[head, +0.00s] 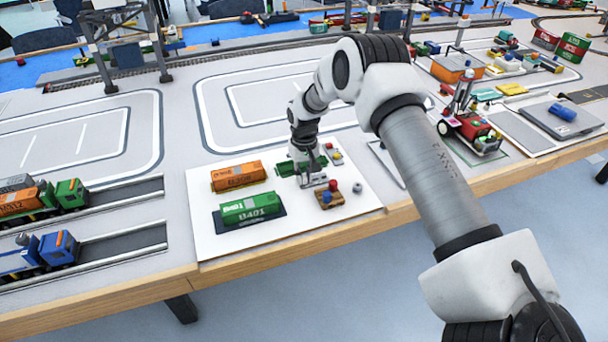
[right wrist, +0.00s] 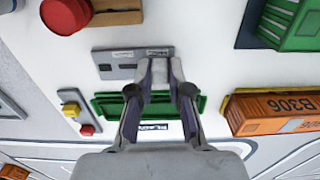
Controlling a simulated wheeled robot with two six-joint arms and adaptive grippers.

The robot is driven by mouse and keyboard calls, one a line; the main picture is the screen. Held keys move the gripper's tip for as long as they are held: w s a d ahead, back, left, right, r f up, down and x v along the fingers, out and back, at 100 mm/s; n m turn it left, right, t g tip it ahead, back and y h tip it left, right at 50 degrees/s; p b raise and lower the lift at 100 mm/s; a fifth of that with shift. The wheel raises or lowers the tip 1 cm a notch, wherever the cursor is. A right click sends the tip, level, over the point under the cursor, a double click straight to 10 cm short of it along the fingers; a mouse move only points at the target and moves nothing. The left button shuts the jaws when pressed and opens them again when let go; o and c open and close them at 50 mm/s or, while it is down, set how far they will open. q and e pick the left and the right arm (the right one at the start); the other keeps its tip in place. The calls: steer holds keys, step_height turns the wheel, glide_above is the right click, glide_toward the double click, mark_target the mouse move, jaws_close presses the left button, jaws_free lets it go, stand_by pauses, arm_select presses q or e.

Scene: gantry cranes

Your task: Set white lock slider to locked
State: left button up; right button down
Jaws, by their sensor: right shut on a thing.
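A grey lock plate (right wrist: 118,65) with small labels and dark marks lies on the white board in the right wrist view. My right gripper (right wrist: 162,68) is at the right part of this plate, its fingers pointing down to it. It is shut on a small piece there, which appears to be the white lock slider; the fingers mostly hide it. In the head view the right gripper (head: 305,172) is low over the board, beside a green panel (head: 287,168). The slider cannot be made out there. My left gripper is not in view.
On the white board (head: 205,238) stand an orange container (head: 238,176), a green container (head: 250,208) and a wooden block (head: 328,199) with a red knob. Small red and yellow parts (head: 334,154) lie behind. Toy trucks (head: 45,250) stand at left.

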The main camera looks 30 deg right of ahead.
mark_target(319, 178)
steer(key=d, duration=0.2)
steer(key=s+d, duration=0.1)
steer(key=d, duration=0.1)
steer(key=shift+d, duration=0.15)
steer(key=shift+w, duration=0.1)
steer(key=c, duration=1.3)
jaws_free()
steer(key=shift+o, duration=1.1)
steer(key=shift+d+f, duration=0.1)
steer(key=shift+d, duration=0.05)
steer(key=shift+r, duration=0.4)
step_height(319, 178, up, 11)
